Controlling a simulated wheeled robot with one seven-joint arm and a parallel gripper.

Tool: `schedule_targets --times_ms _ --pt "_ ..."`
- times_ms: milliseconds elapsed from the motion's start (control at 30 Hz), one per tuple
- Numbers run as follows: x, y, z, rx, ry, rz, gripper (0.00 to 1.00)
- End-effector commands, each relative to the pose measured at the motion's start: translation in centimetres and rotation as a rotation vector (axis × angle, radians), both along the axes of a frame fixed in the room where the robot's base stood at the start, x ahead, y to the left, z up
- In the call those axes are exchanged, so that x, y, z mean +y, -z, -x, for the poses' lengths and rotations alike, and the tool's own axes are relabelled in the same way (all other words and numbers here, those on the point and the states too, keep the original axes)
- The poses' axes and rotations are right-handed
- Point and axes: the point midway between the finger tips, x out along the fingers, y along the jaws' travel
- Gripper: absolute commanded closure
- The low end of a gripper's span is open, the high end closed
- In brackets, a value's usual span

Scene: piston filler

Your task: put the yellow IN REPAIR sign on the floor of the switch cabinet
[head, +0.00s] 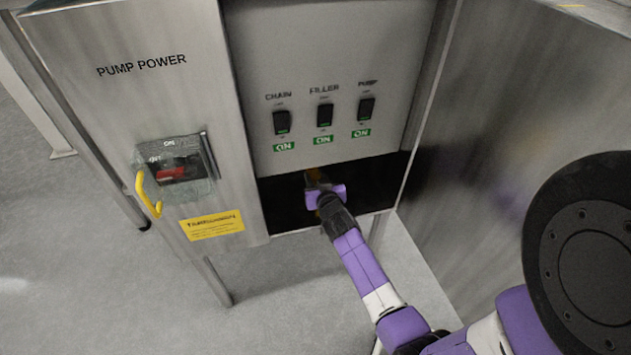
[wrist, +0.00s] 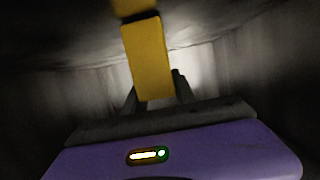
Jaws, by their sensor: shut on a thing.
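The yellow sign (wrist: 147,60) stands out ahead of my gripper (wrist: 156,92) in the wrist view, with its near end between the dark fingers. My gripper is shut on it. No lettering on the sign is legible. Another yellow patch shows at the top edge of the wrist view; I cannot tell whether it is part of the sign or a reflection. In the head view my gripper (head: 320,184) reaches into the dark opening of the switch cabinet (head: 280,208), below the switch panel. The sign is mostly hidden there. I cannot tell whether it touches the cabinet floor.
Chain, filler and pump switches (head: 324,116) sit on the panel above the opening, each with a green ON label. A metal wall (head: 500,110) bounds the right.

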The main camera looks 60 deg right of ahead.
Motion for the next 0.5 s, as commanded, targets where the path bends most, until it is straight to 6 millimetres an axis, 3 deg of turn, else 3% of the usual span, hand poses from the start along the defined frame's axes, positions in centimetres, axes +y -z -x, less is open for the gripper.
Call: schedule_targets --times_ms 367,400,500 --pt "-0.02 0.38 -0.07 -0.001 -0.001 0.001 1.0" --pt "-0.01 0.33 -0.05 0.0 0.0 0.0 0.64" --pt "-0.02 0.26 -0.04 0.0 0.0 0.0 0.46"
